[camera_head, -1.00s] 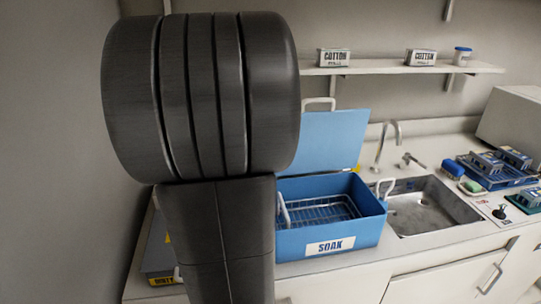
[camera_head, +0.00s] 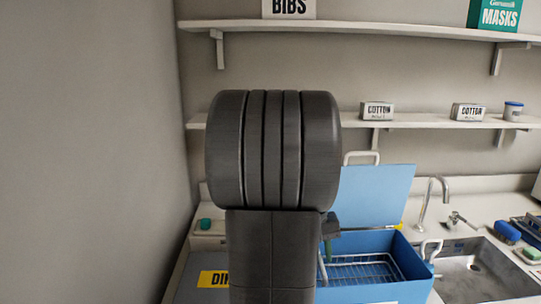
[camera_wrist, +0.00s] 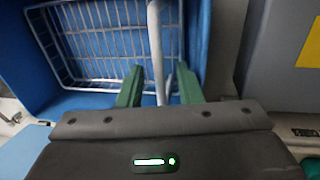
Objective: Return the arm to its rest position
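My arm fills the middle of the head view. Part of my gripper (camera_head: 328,246) shows behind it, at the left end of the open blue soak box (camera_head: 400,268). In the wrist view, my gripper's two green fingers (camera_wrist: 159,68) stand apart, open. A pale bar, which looks like the handle (camera_wrist: 155,35) of the wire basket, runs through the gap between them in the picture. It touches neither finger visibly; I cannot tell its depth. The wire basket (camera_head: 362,268) sits inside the soak box and also shows in the wrist view (camera_wrist: 95,42).
The box's lid (camera_head: 375,195) stands open behind it. The sink (camera_head: 480,268) and tap (camera_head: 432,200) are to the right. A grey container with a yellow label (camera_head: 213,278) is at the left, partly hidden by my arm. Shelves (camera_head: 430,122) line the wall above.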

